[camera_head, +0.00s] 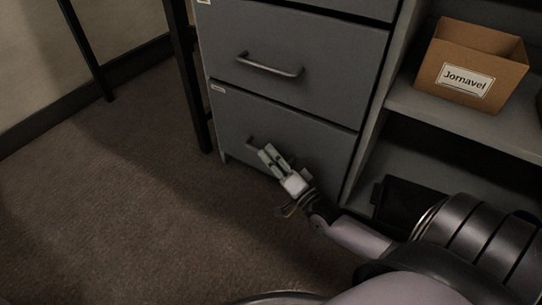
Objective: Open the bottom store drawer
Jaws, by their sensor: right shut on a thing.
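The bottom drawer (310,137) is the lowest grey front of the filing cabinet, and it sits flush with the cabinet, closed. Its handle (251,142) shows at its left end; the rest is hidden behind my right gripper. My right gripper (267,156) reaches in from the lower right and is shut on the handle. My left gripper does not show.
The drawer above has a curved metal handle (270,66) and is closed. To the right, a shelf unit (450,115) holds a cardboard box labelled Jornavel (470,65), with a dark tray (402,203) low down. Carpet (130,200) in front is clear.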

